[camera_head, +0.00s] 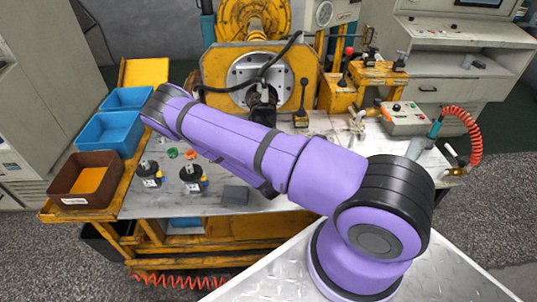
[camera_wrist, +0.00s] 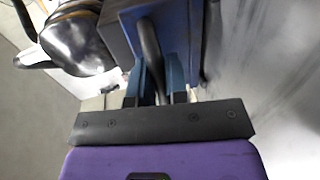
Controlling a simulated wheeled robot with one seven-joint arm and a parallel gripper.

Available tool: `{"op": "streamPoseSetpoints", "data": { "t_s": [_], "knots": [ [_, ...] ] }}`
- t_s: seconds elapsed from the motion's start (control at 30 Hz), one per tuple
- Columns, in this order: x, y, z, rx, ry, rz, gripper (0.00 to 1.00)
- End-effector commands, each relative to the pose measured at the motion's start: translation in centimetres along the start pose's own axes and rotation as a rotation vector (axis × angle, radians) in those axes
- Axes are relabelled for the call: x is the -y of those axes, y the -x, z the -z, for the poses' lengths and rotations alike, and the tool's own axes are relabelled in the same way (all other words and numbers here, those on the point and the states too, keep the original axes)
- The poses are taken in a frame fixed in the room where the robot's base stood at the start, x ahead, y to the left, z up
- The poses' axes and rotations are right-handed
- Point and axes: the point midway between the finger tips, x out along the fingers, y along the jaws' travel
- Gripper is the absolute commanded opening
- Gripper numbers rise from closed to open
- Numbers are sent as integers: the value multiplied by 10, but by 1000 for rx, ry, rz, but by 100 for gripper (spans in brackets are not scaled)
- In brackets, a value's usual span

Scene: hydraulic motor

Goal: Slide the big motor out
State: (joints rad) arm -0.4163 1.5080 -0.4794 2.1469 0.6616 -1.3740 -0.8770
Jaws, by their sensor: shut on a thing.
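In the wrist view, my gripper (camera_wrist: 153,82) is shut with its blue fingers on either side of a dark, bar-like part (camera_wrist: 148,45). This part stands in front of a blue-grey block (camera_wrist: 180,30). I cannot tell whether they are joined or belong to the big motor. A glossy black rounded body (camera_wrist: 78,42) lies left of the fingers. In the head view, a black motor-like body (camera_head: 263,104) sits at the round metal plate (camera_head: 256,72) of the yellow machine. My purple arm hides the gripper and part of the bench there.
Two small motors (camera_head: 192,178) (camera_head: 150,174) and a grey block (camera_head: 235,195) are on the bench (camera_head: 305,128). Blue bins (camera_head: 108,132) and a brown bin (camera_head: 85,178) stand left. A black lever (camera_head: 301,103) and control box (camera_head: 405,118) are right of the plate.

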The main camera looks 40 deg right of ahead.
Motion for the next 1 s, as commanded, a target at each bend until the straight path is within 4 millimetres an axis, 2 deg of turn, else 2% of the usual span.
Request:
{"op": "streamPoseSetpoints", "data": {
  "t_s": [0.13,0.17,0.23,0.27,0.53,0.67,1.0],
  "knots": [
    [4,4,0,1,2,12,0],
    [4,4,0,1,2,12,19],
    [4,4,0,1,2,12,36],
    [4,4,0,1,2,11,39],
    [2,3,0,1,1,7,39],
    [2,10,0,1,2,7,39],
    [2,70,0,0,4,9,39]
  ]
}}
